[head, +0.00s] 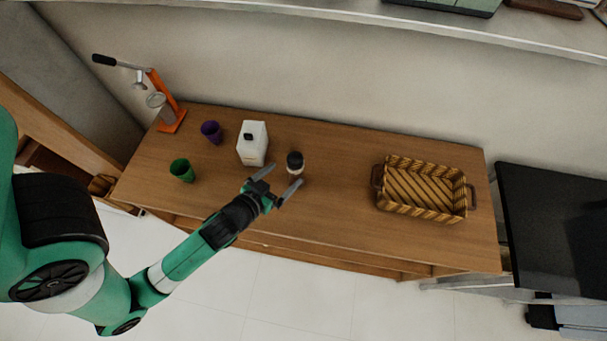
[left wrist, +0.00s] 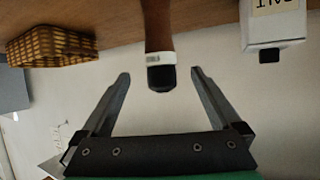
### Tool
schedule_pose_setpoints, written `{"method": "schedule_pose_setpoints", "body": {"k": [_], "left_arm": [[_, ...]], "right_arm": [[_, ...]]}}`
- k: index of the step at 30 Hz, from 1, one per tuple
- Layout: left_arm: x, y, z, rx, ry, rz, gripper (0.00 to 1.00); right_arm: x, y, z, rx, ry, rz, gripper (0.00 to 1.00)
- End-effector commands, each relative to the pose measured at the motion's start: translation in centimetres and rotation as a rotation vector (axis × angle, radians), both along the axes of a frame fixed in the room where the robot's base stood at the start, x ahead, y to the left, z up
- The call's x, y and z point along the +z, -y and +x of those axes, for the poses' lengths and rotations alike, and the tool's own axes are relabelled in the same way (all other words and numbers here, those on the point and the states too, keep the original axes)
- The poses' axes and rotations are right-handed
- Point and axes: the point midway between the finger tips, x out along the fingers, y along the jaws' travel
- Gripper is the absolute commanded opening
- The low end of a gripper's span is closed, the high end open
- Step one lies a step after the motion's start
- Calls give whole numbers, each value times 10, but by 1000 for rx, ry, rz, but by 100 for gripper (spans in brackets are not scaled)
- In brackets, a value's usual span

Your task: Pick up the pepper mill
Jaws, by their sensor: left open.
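The pepper mill (head: 295,162) stands upright on the wooden cabinet top, with a dark cap. In the left wrist view the pepper mill (left wrist: 159,38) shows a brown body, a white band and a black cap. My left gripper (head: 278,181) is open and empty, just in front of the mill in the head view. In the left wrist view my left gripper (left wrist: 160,76) has its fingertips spread to either side of the mill's cap end, apart from it. My right gripper is not in view.
A white carton (head: 252,143) stands close left of the mill. A purple cup (head: 211,132), a green cup (head: 182,170) and an orange press (head: 170,103) are farther left. A woven basket (head: 424,188) is at the right. The cabinet top (head: 335,190) between mill and basket is clear.

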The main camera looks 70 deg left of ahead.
Motion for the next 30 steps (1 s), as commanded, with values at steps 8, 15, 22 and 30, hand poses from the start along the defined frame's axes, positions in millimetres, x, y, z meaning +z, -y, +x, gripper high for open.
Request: {"method": "schedule_pose_setpoints", "body": {"k": [8,15,22,30], "left_arm": [[-19,-24,35,0,2,0,98],[-24,-31,45,1,2,2,98],[-38,-50,73,0,2,1,98],[-40,-52,76,-1,1,1,98]], "right_arm": [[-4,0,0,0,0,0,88],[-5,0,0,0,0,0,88],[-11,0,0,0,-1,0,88],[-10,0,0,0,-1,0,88]]}}
